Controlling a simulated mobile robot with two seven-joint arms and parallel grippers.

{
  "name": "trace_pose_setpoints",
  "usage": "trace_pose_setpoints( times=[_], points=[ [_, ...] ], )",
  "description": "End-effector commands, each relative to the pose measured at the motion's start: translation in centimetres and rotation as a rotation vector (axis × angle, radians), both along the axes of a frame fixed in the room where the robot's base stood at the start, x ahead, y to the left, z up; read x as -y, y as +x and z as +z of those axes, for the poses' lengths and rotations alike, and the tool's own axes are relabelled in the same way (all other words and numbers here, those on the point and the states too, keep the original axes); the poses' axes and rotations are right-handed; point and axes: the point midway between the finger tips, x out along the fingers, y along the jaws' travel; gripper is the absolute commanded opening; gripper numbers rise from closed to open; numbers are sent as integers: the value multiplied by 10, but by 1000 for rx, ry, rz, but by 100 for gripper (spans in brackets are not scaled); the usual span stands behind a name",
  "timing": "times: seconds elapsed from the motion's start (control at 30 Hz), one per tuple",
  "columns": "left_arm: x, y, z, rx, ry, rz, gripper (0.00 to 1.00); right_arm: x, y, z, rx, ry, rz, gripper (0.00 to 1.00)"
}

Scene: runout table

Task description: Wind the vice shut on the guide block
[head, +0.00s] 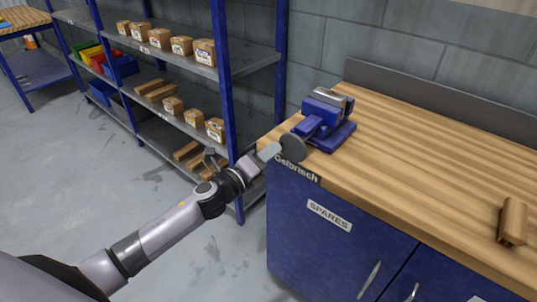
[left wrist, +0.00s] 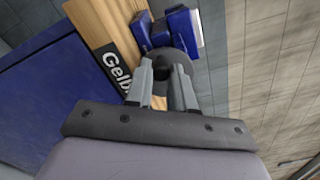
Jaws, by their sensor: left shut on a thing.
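The blue vice (head: 322,125) stands on the left end of the wooden bench top. Its round grey handwheel (head: 293,147) faces the bench's left edge. A grey metal piece (head: 338,98) shows at the top of the vice; I cannot tell whether it is the guide block or how wide the jaws stand. My left gripper (head: 274,151) reaches in from the left and is shut on the dark hub of the handwheel. In the left wrist view the two fingers (left wrist: 165,82) close around this hub, with the handwheel disc (left wrist: 185,62) behind them. My right gripper is out of view.
A brown wooden block (head: 513,220) lies on the right of the bench top (head: 420,150). The blue cabinet (head: 300,225) labelled SPARES is below. A shelf rack (head: 225,80) with boxes stands behind my left arm. The bench's middle is clear.

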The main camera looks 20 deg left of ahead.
Motion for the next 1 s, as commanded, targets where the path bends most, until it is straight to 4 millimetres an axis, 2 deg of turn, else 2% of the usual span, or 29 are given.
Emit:
trace_pose_setpoints(
  times=[0.13,0.4,0.63,1.0],
  points=[
    [1,0,7,57,150,-1,0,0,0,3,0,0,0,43],
    [1,0,7,65,171,-1,0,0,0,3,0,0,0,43],
    [4,-1,14,156,422,-1,0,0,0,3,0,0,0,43],
    [5,-1,16,179,484,-2,0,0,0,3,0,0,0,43]
  ],
)
